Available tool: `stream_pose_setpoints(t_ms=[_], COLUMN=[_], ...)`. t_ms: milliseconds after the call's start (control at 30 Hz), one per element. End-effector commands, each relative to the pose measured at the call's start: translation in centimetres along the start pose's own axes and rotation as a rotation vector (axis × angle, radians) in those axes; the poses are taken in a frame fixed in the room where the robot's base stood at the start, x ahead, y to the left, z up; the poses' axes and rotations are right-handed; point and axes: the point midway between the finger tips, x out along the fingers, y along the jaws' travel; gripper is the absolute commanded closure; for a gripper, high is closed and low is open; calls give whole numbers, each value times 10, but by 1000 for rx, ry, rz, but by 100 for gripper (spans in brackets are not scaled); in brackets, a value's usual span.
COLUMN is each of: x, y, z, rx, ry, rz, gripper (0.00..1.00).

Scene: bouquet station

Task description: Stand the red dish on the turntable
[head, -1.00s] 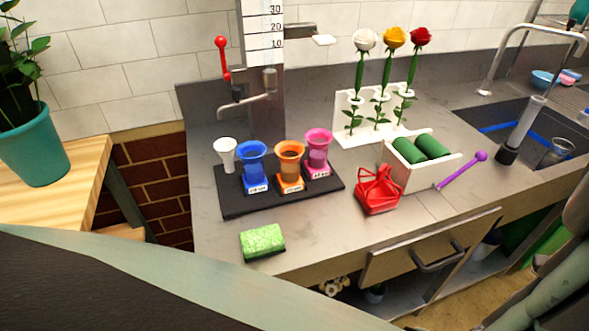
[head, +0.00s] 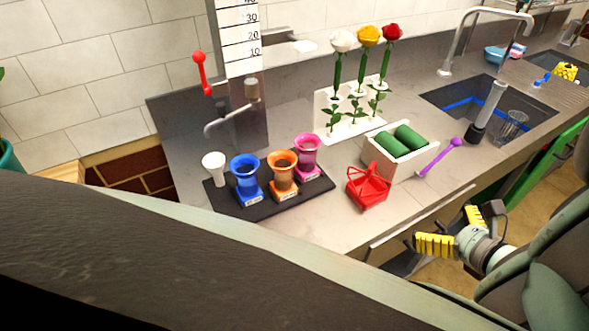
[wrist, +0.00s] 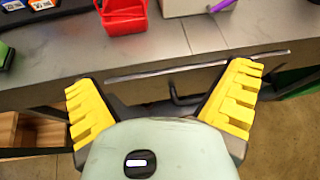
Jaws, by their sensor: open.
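The red dish (head: 368,188), basket-like with a raised handle, sits on the grey counter near its front edge. It also shows at the top edge of the wrist view (wrist: 124,20), partly cut off. My gripper (head: 454,230) is open and empty, with its yellow fingers spread. It is in front of the counter, to the right of the dish in the head view. In the wrist view my gripper (wrist: 160,82) points toward the counter's front edge, with the dish beyond and apart from the fingers. I cannot make out a turntable in either view.
A black tray (head: 222,203) with several coloured vases stands left of the dish. A white box (head: 402,165) with green rolls and a purple stick (head: 440,157) are close on its right. A white rack (head: 340,127) of roses stands behind. A drawer handle juts below the counter.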

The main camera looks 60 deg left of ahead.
Motion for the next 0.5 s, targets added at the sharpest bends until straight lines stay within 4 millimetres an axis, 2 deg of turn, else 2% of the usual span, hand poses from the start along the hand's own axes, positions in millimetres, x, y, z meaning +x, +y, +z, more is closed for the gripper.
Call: stream_pose_setpoints(t_ms=[100, 267, 500], x=[-4, -3, 22], y=[19, 30, 35], z=[16, 22, 22], rx=[36, 52, 51], ry=[-43, -63, -65], rz=[102, 156, 159], gripper=[0, 0, 0])
